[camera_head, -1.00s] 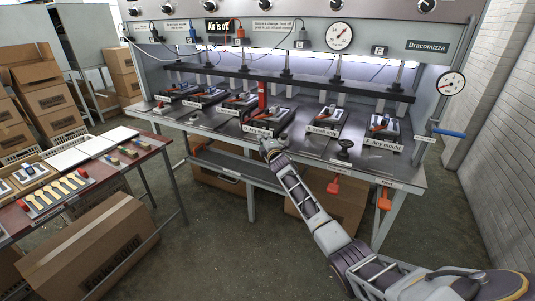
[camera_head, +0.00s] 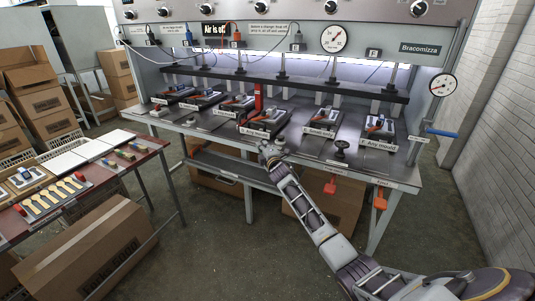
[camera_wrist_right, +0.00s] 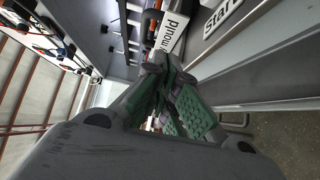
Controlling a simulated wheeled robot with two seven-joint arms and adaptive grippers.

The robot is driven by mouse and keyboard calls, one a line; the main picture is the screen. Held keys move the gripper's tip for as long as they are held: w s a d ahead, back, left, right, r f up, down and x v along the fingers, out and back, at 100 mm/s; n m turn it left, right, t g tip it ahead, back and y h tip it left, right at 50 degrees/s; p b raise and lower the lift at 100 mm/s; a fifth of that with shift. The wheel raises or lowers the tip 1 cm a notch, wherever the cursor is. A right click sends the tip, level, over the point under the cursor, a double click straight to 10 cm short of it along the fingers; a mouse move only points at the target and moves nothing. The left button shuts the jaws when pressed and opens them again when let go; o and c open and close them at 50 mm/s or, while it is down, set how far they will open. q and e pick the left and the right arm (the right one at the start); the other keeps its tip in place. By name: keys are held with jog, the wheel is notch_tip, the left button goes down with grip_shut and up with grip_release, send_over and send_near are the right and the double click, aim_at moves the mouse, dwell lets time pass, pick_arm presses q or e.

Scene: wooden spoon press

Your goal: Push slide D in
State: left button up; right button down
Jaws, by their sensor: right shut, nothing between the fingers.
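My right gripper (camera_head: 269,150) is shut and empty at the front edge of the press bench. It is just in front of the fourth mould slide from the left (camera_head: 263,122), a dark plate with a white front label; its letter is too small to read, so I cannot confirm that it is slide D. Touching or apart I cannot tell. In the right wrist view the closed green-padded fingers (camera_wrist_right: 160,72) point towards a white label reading "mould" (camera_wrist_right: 173,30). My left gripper is out of view.
More mould slides stand along the bench, such as the far right one (camera_head: 378,130). A side table (camera_head: 150,143) with spoons is at left. Cardboard boxes stand on the floor.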

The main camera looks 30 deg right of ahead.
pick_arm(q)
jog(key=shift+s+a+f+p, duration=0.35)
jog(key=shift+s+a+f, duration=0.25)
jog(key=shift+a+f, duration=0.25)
pick_arm(e)
jog(key=s, duration=0.6)
jog(key=shift+s+a, duration=0.2)
jog(key=shift+a, duration=0.2)
